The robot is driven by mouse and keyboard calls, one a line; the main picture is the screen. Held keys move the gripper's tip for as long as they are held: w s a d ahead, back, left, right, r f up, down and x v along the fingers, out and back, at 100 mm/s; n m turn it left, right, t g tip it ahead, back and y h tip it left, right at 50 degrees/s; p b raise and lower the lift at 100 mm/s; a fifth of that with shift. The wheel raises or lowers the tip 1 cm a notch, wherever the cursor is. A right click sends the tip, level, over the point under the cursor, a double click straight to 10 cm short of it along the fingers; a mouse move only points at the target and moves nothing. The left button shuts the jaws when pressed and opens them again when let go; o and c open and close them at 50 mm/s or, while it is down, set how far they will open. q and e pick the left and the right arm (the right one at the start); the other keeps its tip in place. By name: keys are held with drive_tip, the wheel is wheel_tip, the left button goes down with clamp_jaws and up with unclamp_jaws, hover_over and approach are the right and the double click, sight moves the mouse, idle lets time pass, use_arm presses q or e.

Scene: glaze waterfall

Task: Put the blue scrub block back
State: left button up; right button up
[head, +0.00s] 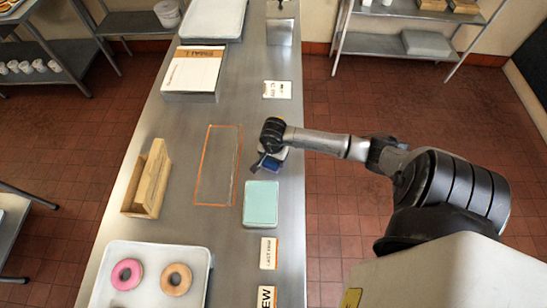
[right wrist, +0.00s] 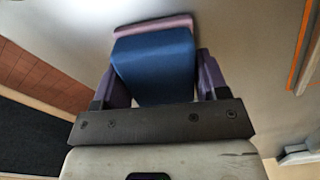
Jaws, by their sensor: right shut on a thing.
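The blue scrub block (right wrist: 155,62) is between the two purple fingers of my right gripper (right wrist: 161,78) in the right wrist view. A pink and pale layer (right wrist: 155,24) shows just past its far edge. In the head view my right gripper (head: 264,165) is low over the right side of the steel counter, and the blue block (head: 271,163) shows partly beneath it. The gripper hides much of it. I cannot tell whether the block touches the counter. My left gripper is out of view.
A mint-green pad (head: 261,204) lies just in front of the block. An orange-outlined rectangle (head: 218,165) on the counter is empty. A wooden box (head: 148,180) stands at left, a donut tray (head: 150,273) in front, and a white printed box (head: 192,73) behind.

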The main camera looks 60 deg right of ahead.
drive_tip(key=o, duration=0.4)
drive_tip(key=shift+f, duration=0.15)
drive_tip(key=o, duration=0.4)
drive_tip(key=shift+o, duration=0.2)
